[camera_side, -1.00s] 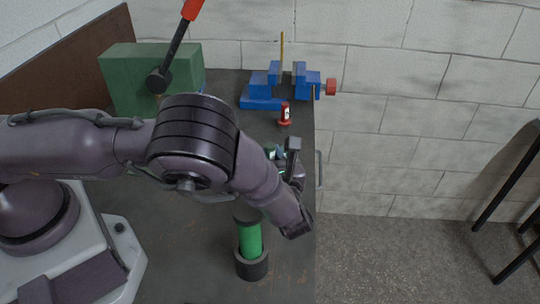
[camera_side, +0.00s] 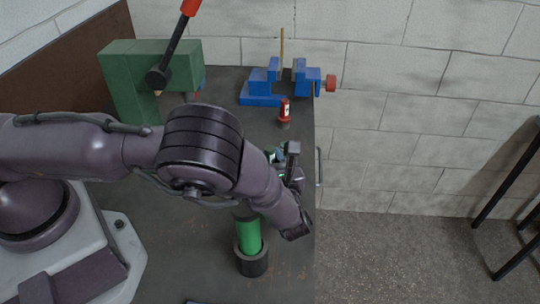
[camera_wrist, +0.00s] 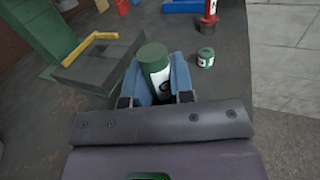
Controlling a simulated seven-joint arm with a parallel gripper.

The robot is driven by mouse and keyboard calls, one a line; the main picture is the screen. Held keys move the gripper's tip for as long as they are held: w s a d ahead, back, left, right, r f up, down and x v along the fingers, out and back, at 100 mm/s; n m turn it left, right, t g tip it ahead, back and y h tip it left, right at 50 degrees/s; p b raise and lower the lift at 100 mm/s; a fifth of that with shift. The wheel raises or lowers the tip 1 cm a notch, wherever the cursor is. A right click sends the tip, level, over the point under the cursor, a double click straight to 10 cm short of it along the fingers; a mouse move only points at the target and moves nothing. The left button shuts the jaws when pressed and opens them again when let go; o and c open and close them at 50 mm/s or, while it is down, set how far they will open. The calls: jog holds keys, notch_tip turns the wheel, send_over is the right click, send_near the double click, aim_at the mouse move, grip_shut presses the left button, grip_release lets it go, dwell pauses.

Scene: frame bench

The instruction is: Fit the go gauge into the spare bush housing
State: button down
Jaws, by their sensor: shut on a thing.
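In the wrist view my gripper (camera_wrist: 157,88) is shut on a green-topped cylinder with a white label, which looks like the go gauge (camera_wrist: 153,57). It sits between the blue finger pads, and its lower end is hidden. In the side view my gripper (camera_side: 290,175) is over the bench's right edge, mostly hidden by my arm. A dark, ring-shaped cup (camera_side: 252,264) stands near the front of the bench with a green cylinder (camera_side: 250,236) upright in it. I cannot tell whether this cup is the spare bush housing.
A red gauge-like piece (camera_side: 285,111) stands before the blue vise (camera_side: 262,88). A small green piece with a white label (camera_wrist: 206,58) stands on the bench right of my gripper. A green press (camera_side: 130,75) with a long lever is at the back left.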

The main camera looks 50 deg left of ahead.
jog(key=shift+f, duration=0.15)
jog(key=c, duration=0.9)
grip_release()
notch_tip(320, 180, up, 19)
jog(key=s+a+g, duration=0.1)
jog(key=s, duration=0.7)
jog(key=s+a+n+g, duration=0.1)
jog(key=s+a, duration=0.1)
jog(key=s, duration=0.7)
jog(key=shift+s+a+f+y, duration=0.2)
jog(key=shift+a+f+y, duration=0.1)
jog(key=shift+y, duration=0.1)
